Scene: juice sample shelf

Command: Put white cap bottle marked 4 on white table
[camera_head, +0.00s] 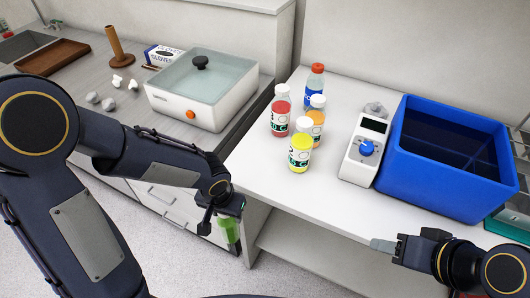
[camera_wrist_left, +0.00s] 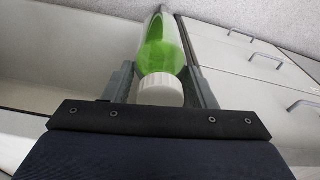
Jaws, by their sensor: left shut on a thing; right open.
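A green bottle with a white cap (camera_wrist_left: 160,90) is between the fingers of my left gripper (camera_wrist_left: 160,82), which is shut on it. In the head view the left gripper (camera_head: 228,210) is at the front left edge of the white table (camera_head: 258,170), and the green bottle (camera_head: 229,231) shows below it, below the table-top level. No number is readable on this bottle. Red (camera_head: 281,112), orange (camera_head: 316,122) and yellow (camera_head: 300,152) bottles with white caps stand on the table; their numbers are too small to read. My right gripper (camera_head: 382,246) is open and empty at the table's front edge.
A blue-bodied bottle with a red cap (camera_head: 314,86) stands behind the others. A white device with a blue knob (camera_head: 357,165) and a blue bin (camera_head: 440,185) fill the right side. The table's left front area is clear. A water bath (camera_head: 185,103) sits on the grey counter.

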